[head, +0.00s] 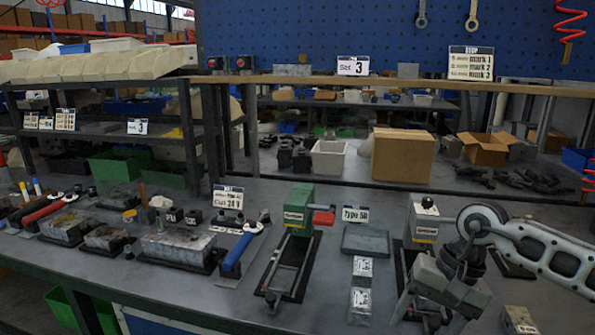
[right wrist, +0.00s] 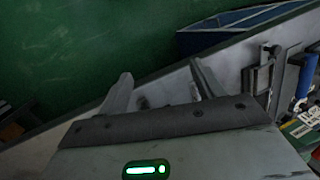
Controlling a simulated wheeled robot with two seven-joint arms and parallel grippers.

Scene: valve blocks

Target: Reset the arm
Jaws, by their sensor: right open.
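My right arm comes in from the right in the head view. Its gripper (head: 428,318) hangs low over the front of the grey workbench (head: 215,299), in front of a fixture with a black knob (head: 427,203). Part of that fixture is hidden behind the gripper. In the right wrist view the two fingers of this gripper (right wrist: 163,88) stand apart with nothing between them. My left gripper shows in neither view.
A green-topped valve block (head: 299,209) with a red handle stands mid-bench. A blue-handled clamp (head: 238,252) and metal blocks (head: 178,246) lie to its left. A shallow grey tray (head: 366,240) sits right of it. Cardboard boxes (head: 402,155) stand behind.

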